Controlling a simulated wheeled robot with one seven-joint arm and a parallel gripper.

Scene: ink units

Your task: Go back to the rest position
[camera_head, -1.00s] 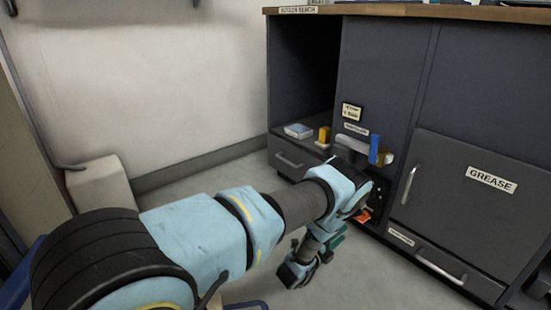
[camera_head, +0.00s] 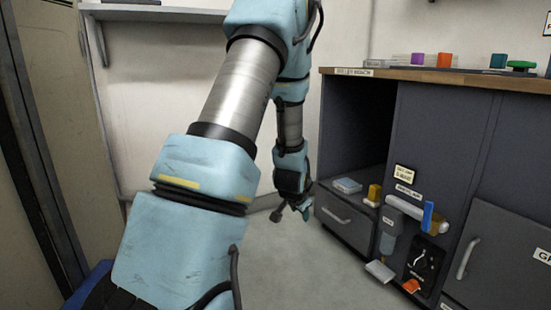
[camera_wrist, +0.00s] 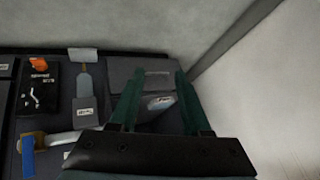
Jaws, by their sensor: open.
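My gripper (camera_head: 292,213) hangs below my raised, bent arm in the head view, in front of the open left bay of the dark cabinet (camera_head: 440,140). In the wrist view my gripper (camera_wrist: 160,82) shows two green fingers spread apart with nothing held between them. The cabinet's drawer and open bay appear behind and between the fingers. The fingers look apart from the cabinet.
A lever with a blue grip (camera_head: 427,217) sticks out of the cabinet front. An orange part (camera_head: 411,286) sits low beside it. A yellow block (camera_head: 374,193) and pale box (camera_head: 347,186) rest in the bay. A wall shelf (camera_head: 150,13) is behind my arm. Grey floor (camera_head: 285,265) is clear.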

